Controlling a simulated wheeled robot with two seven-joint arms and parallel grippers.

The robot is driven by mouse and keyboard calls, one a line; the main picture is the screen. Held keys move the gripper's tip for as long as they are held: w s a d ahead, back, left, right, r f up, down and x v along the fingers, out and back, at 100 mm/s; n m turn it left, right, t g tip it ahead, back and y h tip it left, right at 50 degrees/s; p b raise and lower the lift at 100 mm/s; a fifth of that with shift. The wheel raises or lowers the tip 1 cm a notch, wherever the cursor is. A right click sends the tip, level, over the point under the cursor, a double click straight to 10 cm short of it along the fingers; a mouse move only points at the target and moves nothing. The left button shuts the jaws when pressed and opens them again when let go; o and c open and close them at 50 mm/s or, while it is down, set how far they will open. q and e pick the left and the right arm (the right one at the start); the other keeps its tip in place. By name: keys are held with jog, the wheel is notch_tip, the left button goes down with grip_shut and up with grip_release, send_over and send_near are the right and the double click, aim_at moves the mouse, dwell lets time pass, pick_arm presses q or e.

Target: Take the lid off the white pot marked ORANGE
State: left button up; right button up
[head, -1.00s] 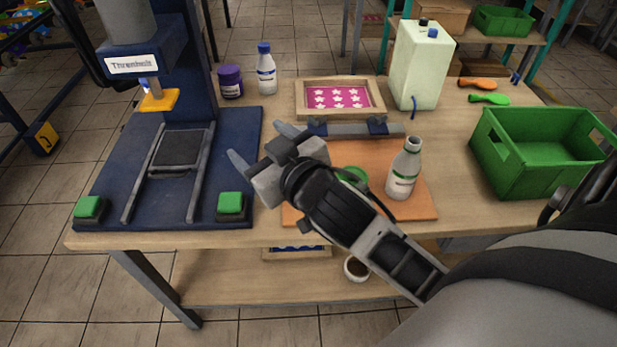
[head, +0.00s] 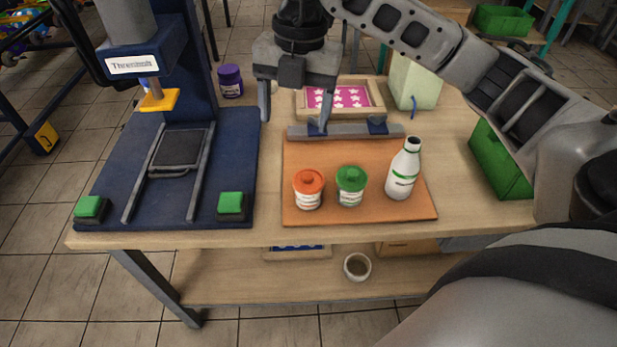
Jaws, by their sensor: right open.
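A small white pot (head: 308,201) with an orange lid (head: 309,181) stands upright on the left part of the orange-brown board. The lid sits on the pot; the label print is too small to read. My right gripper (head: 294,122) is open and empty, fingers pointing down, above and behind the pot, over the back of the table. One finger hangs in front of the framed screen's left edge. My left gripper is not in view.
A green-lidded pot (head: 351,188) and a white bottle (head: 403,170) stand right of the orange-lidded pot on the board (head: 390,213). The blue press (head: 120,180) is left. The framed screen (head: 368,112) is behind. My arm partly covers the green crate (head: 493,160).

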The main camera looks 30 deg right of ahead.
jog(key=d+m+h, duration=0.1)
jog(key=d, duration=0.1)
send_over(308, 176)
notch_tip(308, 176, down, 9)
jog(key=shift+f, duration=0.2)
notch_tip(308, 176, down, 5)
jog(key=shift+s+r, duration=0.1)
jog(key=shift+r, duration=0.1)
jog(key=shift+f, duration=0.6)
jog(key=c, duration=0.7)
jog(key=shift+c, duration=0.2)
